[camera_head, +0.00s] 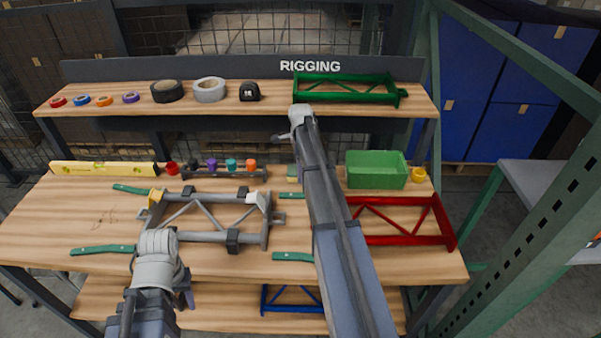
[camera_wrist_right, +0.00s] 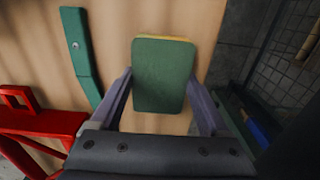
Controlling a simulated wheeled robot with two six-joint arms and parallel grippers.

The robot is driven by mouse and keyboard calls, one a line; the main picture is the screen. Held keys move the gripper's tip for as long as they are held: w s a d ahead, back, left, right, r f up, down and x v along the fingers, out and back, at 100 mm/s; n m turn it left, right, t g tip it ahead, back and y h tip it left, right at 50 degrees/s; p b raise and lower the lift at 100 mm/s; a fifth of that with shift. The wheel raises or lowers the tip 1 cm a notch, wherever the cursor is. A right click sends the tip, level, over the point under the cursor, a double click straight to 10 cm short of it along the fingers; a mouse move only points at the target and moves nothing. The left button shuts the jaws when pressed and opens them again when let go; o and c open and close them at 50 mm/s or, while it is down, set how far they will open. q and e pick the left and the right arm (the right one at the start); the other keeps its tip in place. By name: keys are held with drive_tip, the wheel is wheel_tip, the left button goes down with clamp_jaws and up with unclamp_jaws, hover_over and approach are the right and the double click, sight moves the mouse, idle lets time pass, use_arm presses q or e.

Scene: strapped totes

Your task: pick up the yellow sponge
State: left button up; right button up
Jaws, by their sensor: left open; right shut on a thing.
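The yellow sponge (camera_wrist_right: 165,75) shows in the right wrist view as a block with a green face and a thin yellow edge along its top. My right gripper (camera_wrist_right: 163,102) is shut on it, one finger on each side. My left gripper (camera_head: 185,287) is low at the front left of the bench in the head view. It is open, mostly hidden by its own wrist, and apart from the sponge.
A grey frame (camera_head: 205,237) lies left of my right arm and a red frame (camera_head: 410,240) right of it. A green bin (camera_head: 376,170) stands behind the red frame. Green straps (camera_head: 103,250) lie on the wooden bench (camera_head: 45,215). A raised shelf (camera_head: 225,119) crosses the back.

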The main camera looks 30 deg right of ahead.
wheel_tip(320, 180, up, 10)
drive_tip(key=p, duration=1)
drive_tip(key=o, duration=0.8)
drive_tip(key=c, duration=0.7)
